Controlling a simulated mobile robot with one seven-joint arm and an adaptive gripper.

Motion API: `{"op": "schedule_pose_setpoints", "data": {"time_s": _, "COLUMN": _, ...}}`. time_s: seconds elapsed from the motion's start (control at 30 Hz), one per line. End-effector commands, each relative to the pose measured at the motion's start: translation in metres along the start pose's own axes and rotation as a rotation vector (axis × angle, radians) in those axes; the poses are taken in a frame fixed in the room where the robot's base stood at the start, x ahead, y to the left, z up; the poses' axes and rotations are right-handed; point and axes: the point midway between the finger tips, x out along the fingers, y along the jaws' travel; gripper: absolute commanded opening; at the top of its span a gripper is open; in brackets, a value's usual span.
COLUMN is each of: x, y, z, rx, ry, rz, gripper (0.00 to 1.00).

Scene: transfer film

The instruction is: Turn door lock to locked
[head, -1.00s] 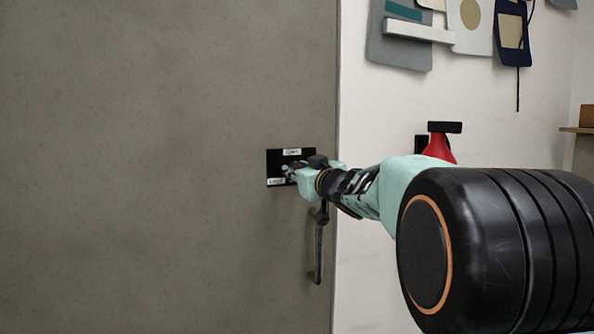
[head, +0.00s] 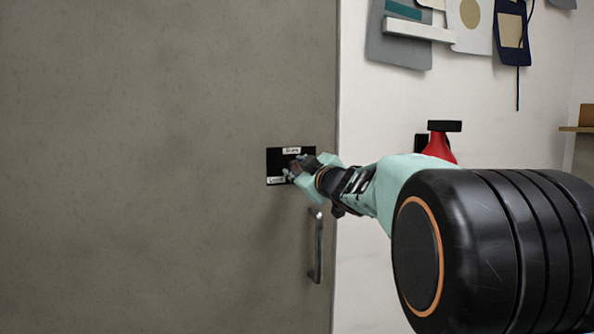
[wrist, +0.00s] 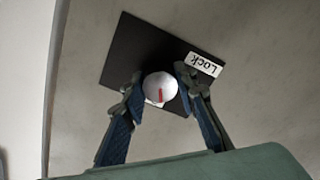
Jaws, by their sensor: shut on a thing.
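The door lock is a black plate (head: 274,160) on the grey door (head: 150,160), near the door's right edge. One white label shows at its top and another at its lower left. In the wrist view, the round white knob (wrist: 160,88) with a red mark sits on the black plate (wrist: 140,50), and a label reading "Lock" (wrist: 203,64) is beside it. The red mark lies on the knob's lower half, pointing away from that label. My gripper (wrist: 159,90) has a finger on each side of the knob and is shut on it. In the head view my gripper (head: 297,172) hides the knob.
A metal door handle (head: 317,245) stands upright below the lock. A red object with a black top (head: 439,145) is on the white wall to the right. Flat panels (head: 430,30) hang higher on that wall. A small shelf (head: 577,129) is at the far right.

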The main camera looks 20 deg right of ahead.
Motion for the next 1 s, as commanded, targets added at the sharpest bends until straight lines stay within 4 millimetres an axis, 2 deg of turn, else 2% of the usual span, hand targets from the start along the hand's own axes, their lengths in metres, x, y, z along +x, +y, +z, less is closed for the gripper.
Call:
{"op": "schedule_pose_setpoints", "data": {"time_s": 0.7, "x": 0.0, "y": -0.0003, "z": 0.0005, "rx": -0.678, "ry": 0.001, "rz": 0.002, "gripper": 0.03}}
{"op": "schedule_pose_setpoints", "data": {"time_s": 1.0, "x": 0.0, "y": -0.0004, "z": -0.0001, "rx": -0.909, "ry": 0.002, "rz": 0.001, "gripper": 0.03}}
